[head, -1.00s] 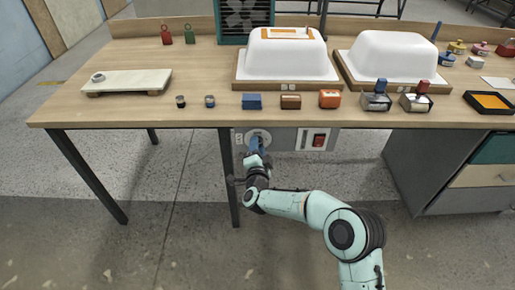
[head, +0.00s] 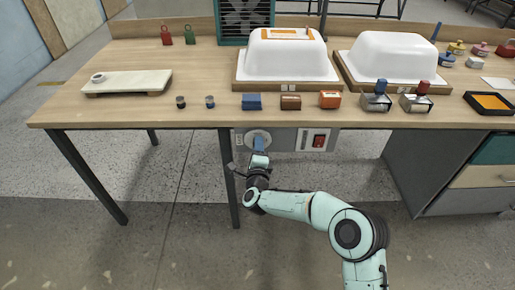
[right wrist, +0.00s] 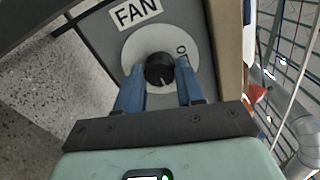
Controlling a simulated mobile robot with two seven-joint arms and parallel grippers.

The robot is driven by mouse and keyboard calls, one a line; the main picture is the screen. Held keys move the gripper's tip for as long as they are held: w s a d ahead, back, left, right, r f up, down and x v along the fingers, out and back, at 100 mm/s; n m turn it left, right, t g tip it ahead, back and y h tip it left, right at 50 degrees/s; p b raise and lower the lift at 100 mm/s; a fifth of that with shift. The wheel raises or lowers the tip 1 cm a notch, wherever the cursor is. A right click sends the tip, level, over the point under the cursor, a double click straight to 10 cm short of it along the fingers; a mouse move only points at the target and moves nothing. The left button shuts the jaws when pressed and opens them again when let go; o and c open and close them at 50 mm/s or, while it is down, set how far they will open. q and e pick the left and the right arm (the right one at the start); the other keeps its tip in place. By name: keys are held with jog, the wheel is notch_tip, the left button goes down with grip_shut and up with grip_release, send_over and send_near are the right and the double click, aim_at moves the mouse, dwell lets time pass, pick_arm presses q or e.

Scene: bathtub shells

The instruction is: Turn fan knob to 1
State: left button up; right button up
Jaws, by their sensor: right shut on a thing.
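The fan knob (right wrist: 159,68) is a small black round knob on a pale round dial plate (right wrist: 133,50), beside a "FAN" label in the right wrist view. A "0" mark shows on the plate, right of the knob. In the head view the dial plate (head: 256,134) is on the grey panel under the table's front edge; the knob is hidden there by my gripper. My right gripper (head: 259,143) is at the dial, its blue fingers on either side of the knob and shut on it. My left gripper is not in view.
A red switch (head: 318,140) sits on the same panel (head: 285,140), right of the dial. The table (head: 200,68) holds white tub moulds (head: 283,58) and small blocks along its front edge. A green fan box (head: 245,17) stands at the back. A table leg (head: 229,180) is left of my gripper.

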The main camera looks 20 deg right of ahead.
jog(key=shift+a, duration=0.1)
dwell(0.4)
jog(key=o, duration=1)
jog(key=shift+o, duration=0.2)
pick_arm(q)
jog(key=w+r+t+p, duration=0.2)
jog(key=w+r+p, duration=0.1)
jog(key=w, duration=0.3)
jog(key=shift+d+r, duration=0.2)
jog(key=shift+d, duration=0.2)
pick_arm(e)
jog(key=v, duration=1.3)
jog(key=shift+s, duration=0.25)
